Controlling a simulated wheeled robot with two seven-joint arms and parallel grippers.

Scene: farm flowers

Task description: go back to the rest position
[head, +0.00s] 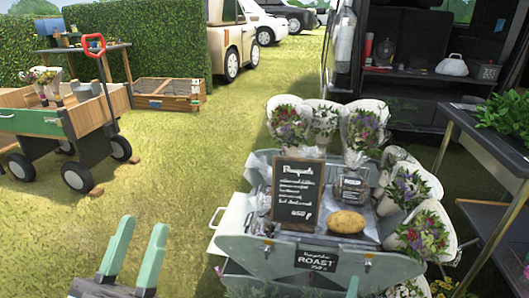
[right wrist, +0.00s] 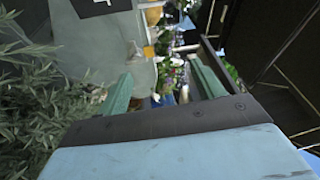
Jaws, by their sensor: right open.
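My left gripper (head: 143,228) shows at the bottom left of the head view. Its two green fingers stand apart over the grass, with nothing between them. My right gripper (right wrist: 160,72) shows in the right wrist view with its two green fingers spread and nothing held. In the head view only a small green tip of it seems to show at the bottom edge, in front of the stand.
A wooden cart (head: 50,128) stands at left, a dark table (head: 485,150) at right. Leaves (right wrist: 40,90) crowd the wrist view's left. Grass between cart and stand is clear.

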